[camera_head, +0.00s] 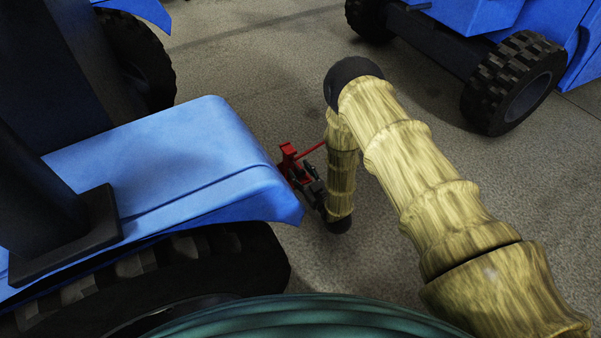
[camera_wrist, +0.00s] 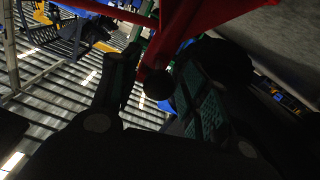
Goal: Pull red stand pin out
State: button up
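The red stand (camera_head: 291,163) shows low beside the blue fender in the head view, with a thin red bar reaching right toward my arm. My gripper (camera_head: 313,180) is small and dark beside it. In the wrist view, red stand parts (camera_wrist: 205,18) cross the top. A red piece with a dark round end (camera_wrist: 158,85), which may be the pin, comes down between the fingers of my gripper (camera_wrist: 155,62). The fingers stand apart, with teal pads. The round end is close to the right finger; I cannot tell whether they touch.
A blue tractor fender (camera_head: 170,155) and a large black tyre (camera_head: 210,265) are close on the left. Another blue vehicle with a black wheel (camera_head: 513,82) stands at upper right. Bare grey floor (camera_head: 255,60) lies between them.

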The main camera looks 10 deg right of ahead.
jog(key=v, duration=1.2)
jog(key=shift+d+r, duration=0.1)
dwell(0.5)
jog(key=s+d+m+g+h+p, duration=0.2)
jog(key=s+d+g+h+p, duration=0.15)
jog(key=s, duration=0.45)
jog(key=s+d+m+g+h+p, duration=0.3)
jog(key=s+d+g+p, duration=0.15)
jog(key=s, duration=0.35)
jog(key=s+d+r+m+g+p, duration=0.1)
jog(key=s+r+g+p, duration=0.2)
jog(key=s, duration=0.7)
jog(key=s+d+r+m+g, duration=0.15)
jog(key=s+r+g, duration=0.35)
jog(key=s, duration=0.5)
notch_tip(320, 180, up, 36)
jog(key=h+p, duration=0.1)
jog(key=p, duration=3.7)
jog(key=shift+a+r, duration=0.15)
jog(key=shift+r, duration=0.05)
